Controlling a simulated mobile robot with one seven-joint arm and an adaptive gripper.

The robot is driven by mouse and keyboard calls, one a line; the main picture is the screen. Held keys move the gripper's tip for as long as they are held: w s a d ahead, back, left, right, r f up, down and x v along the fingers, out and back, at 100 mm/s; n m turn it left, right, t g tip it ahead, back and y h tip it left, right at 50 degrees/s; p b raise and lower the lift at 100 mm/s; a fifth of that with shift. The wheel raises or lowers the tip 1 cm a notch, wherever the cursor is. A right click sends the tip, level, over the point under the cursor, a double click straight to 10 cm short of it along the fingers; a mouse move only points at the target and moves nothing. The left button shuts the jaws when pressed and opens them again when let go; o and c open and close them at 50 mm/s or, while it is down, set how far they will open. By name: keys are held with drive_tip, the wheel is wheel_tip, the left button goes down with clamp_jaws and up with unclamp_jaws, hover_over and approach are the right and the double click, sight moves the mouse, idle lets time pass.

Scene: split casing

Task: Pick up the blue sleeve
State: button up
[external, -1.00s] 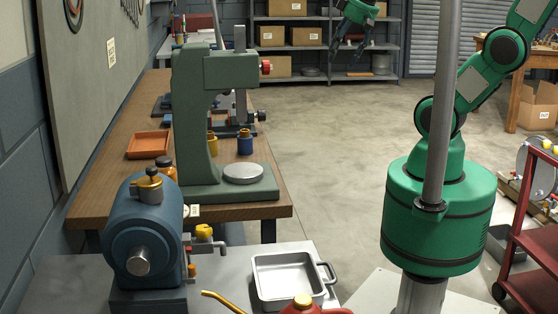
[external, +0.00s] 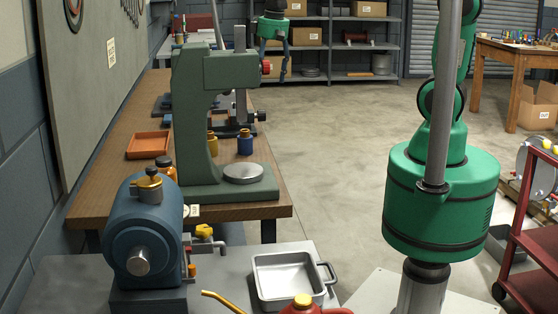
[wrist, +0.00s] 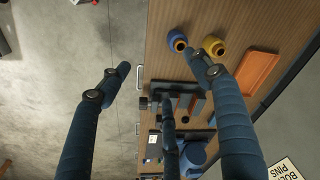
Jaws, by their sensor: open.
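The blue sleeve (external: 245,143) stands on the wooden workbench, just behind the green press column in the external view. In the wrist view the blue sleeve (wrist: 177,38) is near the top centre, with an orange-brown opening. A similar yellow sleeve (external: 212,143) is beside it; it also shows in the wrist view (wrist: 213,45). My gripper (external: 276,78) is open and empty, fingers pointing down, beyond the sleeves in the external view. In the wrist view my gripper (wrist: 158,64) has its fingers spread; the right fingertip overlaps the view close to both sleeves, apparently well above them.
The green press (external: 190,110) stands in front of the sleeves. An orange tray (external: 148,144) lies to their left, also in the wrist view (wrist: 262,72). A dark fixture (external: 238,127) stands behind the blue sleeve. Open floor (external: 330,140) lies right of the bench.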

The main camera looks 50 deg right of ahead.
drive_tip(key=g+p, duration=0.2)
hover_over(244, 130)
wheel_tip(244, 130, down, 10)
drive_tip(key=shift+s+a+f, duration=0.1)
drive_tip(key=shift+s+a, duration=0.05)
drive_tip(key=shift+f+b, duration=0.8)
drive_tip(key=shift+f, duration=3.4)
drive_tip(key=shift+d+f+b, duration=0.2)
drive_tip(key=shift+f+b, duration=0.55)
drive_tip(key=shift+f, duration=1.85)
